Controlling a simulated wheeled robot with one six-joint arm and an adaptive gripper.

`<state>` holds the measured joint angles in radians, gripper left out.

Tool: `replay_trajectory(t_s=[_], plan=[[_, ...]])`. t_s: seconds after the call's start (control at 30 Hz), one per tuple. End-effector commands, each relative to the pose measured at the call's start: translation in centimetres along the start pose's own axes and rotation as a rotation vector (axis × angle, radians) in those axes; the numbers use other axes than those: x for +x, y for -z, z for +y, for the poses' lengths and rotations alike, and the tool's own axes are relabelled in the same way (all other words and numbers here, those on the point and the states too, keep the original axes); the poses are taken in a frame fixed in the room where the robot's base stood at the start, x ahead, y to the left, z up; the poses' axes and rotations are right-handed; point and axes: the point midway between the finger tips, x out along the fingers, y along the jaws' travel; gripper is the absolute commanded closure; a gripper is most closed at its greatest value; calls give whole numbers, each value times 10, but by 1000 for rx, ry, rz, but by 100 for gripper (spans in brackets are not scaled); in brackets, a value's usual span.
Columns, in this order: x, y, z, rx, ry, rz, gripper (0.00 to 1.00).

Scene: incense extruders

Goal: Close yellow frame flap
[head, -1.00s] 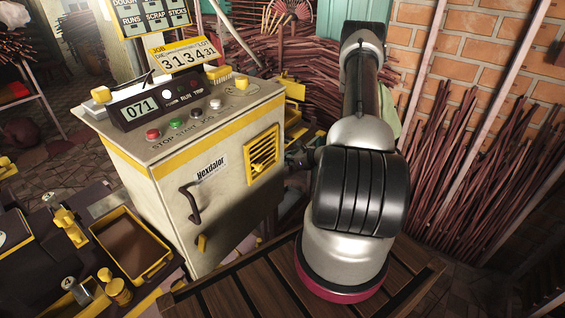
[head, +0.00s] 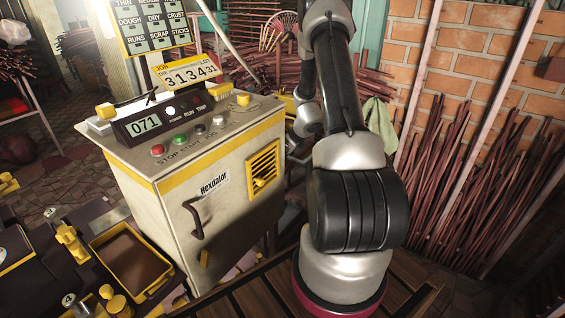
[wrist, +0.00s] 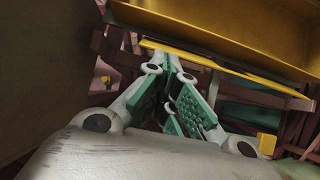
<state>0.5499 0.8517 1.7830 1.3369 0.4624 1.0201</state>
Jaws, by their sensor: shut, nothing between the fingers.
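In the wrist view my gripper (wrist: 170,66) is shut and empty, its green-padded fingers together. A thin yellow flap-like strip (wrist: 225,70) lies just beyond and right of the fingertips, slanting down to the right. I cannot tell whether the fingers touch it. Above it is a larger yellow part (wrist: 215,25) with a dark gap between the two, so the strip looks apart from it. I cannot tell for sure that this strip is the task's flap. In the head view my fingers are hidden behind the cabinet.
The pale cabinet (head: 228,215) with buttons and a yellow vent (head: 263,168) stands left of my arm. A yellow-rimmed tray (head: 150,232) is at lower left. Stick bundles (head: 450,190) lean on the brick wall at right. A dark brown surface (wrist: 50,70) fills the wrist view's left.

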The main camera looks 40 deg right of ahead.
Motion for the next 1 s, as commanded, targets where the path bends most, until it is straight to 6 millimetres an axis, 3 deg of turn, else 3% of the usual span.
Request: replay_trajectory(t_s=[0.2, 1.0], plan=[[-2, -16, 0, -2, 0, -1, 100], [-2, -15, 0, 0, -1, -1, 100]])
